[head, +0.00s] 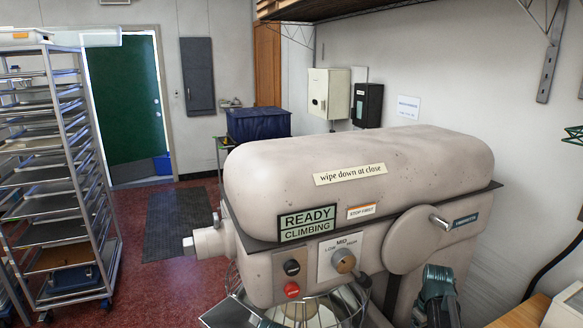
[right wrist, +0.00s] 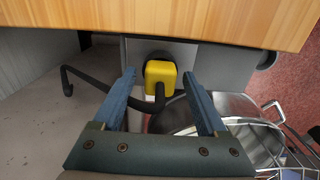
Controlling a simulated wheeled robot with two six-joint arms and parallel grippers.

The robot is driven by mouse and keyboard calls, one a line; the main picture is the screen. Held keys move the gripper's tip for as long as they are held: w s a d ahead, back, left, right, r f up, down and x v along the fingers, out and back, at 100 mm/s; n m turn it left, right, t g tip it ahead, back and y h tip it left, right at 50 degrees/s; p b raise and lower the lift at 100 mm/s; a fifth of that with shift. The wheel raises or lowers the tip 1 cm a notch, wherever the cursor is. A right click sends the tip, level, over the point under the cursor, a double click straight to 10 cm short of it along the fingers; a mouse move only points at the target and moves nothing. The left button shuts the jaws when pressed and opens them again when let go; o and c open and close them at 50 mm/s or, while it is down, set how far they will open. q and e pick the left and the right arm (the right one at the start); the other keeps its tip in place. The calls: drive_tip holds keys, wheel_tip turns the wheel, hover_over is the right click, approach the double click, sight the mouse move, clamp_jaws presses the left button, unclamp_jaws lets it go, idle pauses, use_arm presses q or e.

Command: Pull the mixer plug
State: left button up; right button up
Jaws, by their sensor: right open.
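The yellow plug (right wrist: 160,74) is in the upper middle of the right wrist view, against a dark round socket on a grey panel. A black cord (right wrist: 98,85) loops from it to the left. My right gripper (right wrist: 159,78) is open, with one blue finger on each side of the plug; I cannot tell whether they touch it. The cream mixer (head: 350,170) fills the middle of the head view, its display reading "READY CLIMBING". Part of my right arm (head: 438,292) shows at its lower right. The plug is hidden in the head view. My left gripper is out of view.
A wooden edge (right wrist: 160,20) overhangs the plug. A metal bowl (right wrist: 250,140) with a wire guard lies at lower right of the wrist view. In the head view, a tray rack (head: 70,180) stands left, a wooden surface (head: 520,314) at bottom right. Red floor is open between rack and mixer.

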drive_tip(key=shift+c, duration=0.3)
clamp_jaws()
idle(0.3)
drive_tip(key=shift+r, duration=0.1)
drive_tip(key=shift+r+p, duration=2.95)
drive_tip(key=shift+p, duration=0.1)
